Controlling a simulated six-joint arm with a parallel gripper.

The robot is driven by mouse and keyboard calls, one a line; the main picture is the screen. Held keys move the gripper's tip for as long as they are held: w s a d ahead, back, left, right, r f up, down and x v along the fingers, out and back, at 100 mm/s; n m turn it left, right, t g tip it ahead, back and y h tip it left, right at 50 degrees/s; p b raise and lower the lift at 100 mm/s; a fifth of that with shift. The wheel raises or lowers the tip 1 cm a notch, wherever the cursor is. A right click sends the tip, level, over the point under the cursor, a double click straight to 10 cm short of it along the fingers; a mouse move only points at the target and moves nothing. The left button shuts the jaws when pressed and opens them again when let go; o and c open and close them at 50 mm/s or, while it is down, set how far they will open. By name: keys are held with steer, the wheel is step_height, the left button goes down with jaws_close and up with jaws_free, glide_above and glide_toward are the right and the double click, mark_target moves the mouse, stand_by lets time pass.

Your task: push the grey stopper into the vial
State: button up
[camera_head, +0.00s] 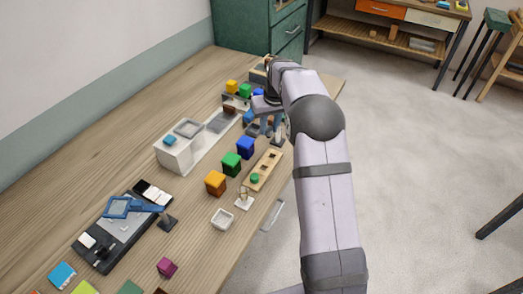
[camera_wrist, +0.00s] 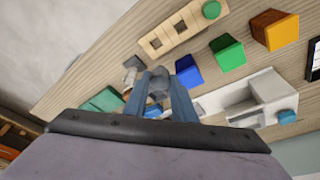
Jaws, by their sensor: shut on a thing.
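My gripper (camera_wrist: 160,82) is shut on a small grey piece, which looks like the grey stopper (camera_wrist: 158,84), between its blue-grey fingertips in the wrist view. In the head view, my gripper (camera_head: 268,118) is at the far right part of the table, partly hidden by my own arm. A small pale grey item on a dark base (camera_wrist: 131,68) stands just left of the fingertips in the wrist view; I cannot tell whether it is the vial. I cannot make out the vial clearly or whether the stopper touches anything.
A wooden board with square holes (camera_head: 263,171) carries a green round piece. Blue (camera_head: 245,147), green (camera_head: 231,162) and orange (camera_head: 215,183) blocks stand beside it. A white box unit (camera_head: 178,157) is to the left. The table's right edge is close to my gripper.

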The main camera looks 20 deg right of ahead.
steer(key=a+r+n+p, duration=0.1)
steer(key=a+r+p, duration=0.2)
steer(key=a+r, duration=0.35)
steer(key=n+p, duration=0.2)
steer(key=p, duration=0.2)
glide_above(244, 197)
steer(key=s, duration=0.1)
step_height(244, 197, down, 5)
steer(key=shift+w+d+f+n+y, duration=0.1)
steer(key=shift+w+d+n+y, duration=0.1)
steer(key=shift+w+n+y, duration=0.65)
steer(key=shift+w+f+h, duration=0.1)
steer(key=shift+w+h, duration=0.1)
steer(key=shift+h, duration=0.15)
steer(key=shift+f+b, duration=2.4)
steer(key=shift+f, duration=0.4)
steer(key=shift+f+b, duration=0.6)
steer(key=shift+f, duration=0.05)
